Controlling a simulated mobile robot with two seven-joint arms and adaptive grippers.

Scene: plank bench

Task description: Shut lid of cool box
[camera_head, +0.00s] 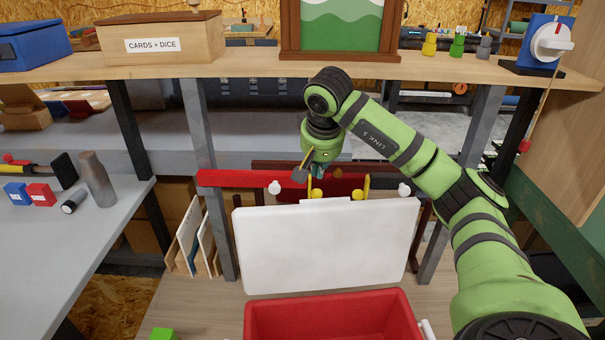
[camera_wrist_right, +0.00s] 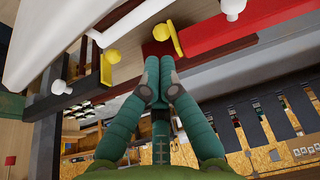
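The red cool box (camera_head: 335,318) sits at the bottom of the head view, its front cut off by the frame. Its white lid (camera_head: 325,245) stands open, roughly upright at the box's far edge. The lid also shows at the upper left of the right wrist view (camera_wrist_right: 65,30). My right gripper (camera_head: 317,172) is just behind and above the lid's top edge, partly hidden by its own wrist. In the right wrist view its green fingers (camera_wrist_right: 159,65) are together with nothing visible between them, apart from the lid. My left gripper is out of view.
A red bar (camera_head: 235,178) with white knobs and yellow pieces (camera_head: 366,188) runs behind the lid, close to the gripper. A shelf (camera_head: 250,67) with a box and picture stands above. A grey bench (camera_head: 40,240) is at left. Boards (camera_head: 190,240) lean left of the lid.

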